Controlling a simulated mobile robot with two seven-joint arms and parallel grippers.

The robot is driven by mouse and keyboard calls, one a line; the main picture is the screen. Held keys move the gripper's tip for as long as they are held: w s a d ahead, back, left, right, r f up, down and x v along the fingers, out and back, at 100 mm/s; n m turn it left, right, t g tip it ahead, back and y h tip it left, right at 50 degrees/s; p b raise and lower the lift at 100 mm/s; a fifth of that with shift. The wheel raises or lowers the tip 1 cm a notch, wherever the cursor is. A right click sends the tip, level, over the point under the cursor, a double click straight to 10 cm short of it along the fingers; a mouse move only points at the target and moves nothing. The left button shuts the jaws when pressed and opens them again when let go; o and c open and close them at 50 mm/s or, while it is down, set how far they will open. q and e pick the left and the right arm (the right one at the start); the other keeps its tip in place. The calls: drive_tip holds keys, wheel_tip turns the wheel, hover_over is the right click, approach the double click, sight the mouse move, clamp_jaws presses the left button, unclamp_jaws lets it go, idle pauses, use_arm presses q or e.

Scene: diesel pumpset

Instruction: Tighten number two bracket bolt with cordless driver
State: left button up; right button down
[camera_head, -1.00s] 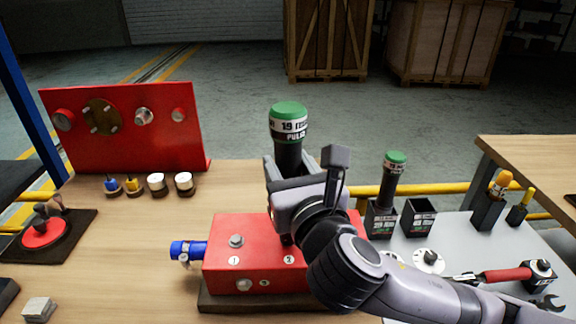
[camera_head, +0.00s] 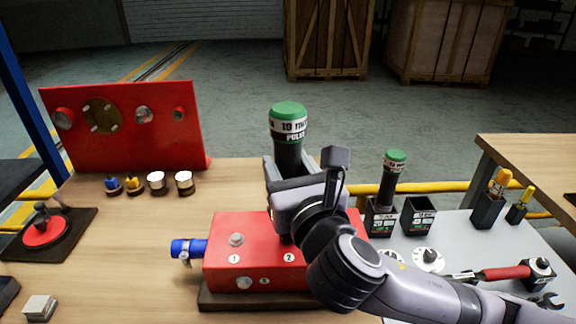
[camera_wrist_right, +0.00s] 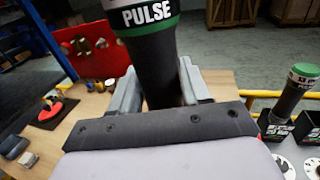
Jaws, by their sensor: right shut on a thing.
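My right gripper (camera_head: 291,172) is shut on a black cordless driver (camera_head: 289,130) with a green top and a white band reading "19" and "PULSE". The driver also shows upright between the fingers in the right wrist view (camera_wrist_right: 155,60). It stands over the red bracket block (camera_head: 232,270). The driver's lower end and the number two bolt are hidden behind my gripper and wrist. The label "2" shows on the block's front edge. The number one bolt (camera_head: 236,239) sits on the block's top left, and another bolt (camera_head: 244,283) is on its front face. My left gripper is not in view.
A second green-topped driver (camera_head: 393,175) stands in a black holder at the right, beside an empty holder (camera_head: 418,217). A red upright panel (camera_head: 125,150) and several small capped parts stand at the back left.

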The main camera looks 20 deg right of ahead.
sight(293, 144)
drive_tip(key=shift+f, duration=0.15)
drive_tip(key=shift+r, duration=2.8)
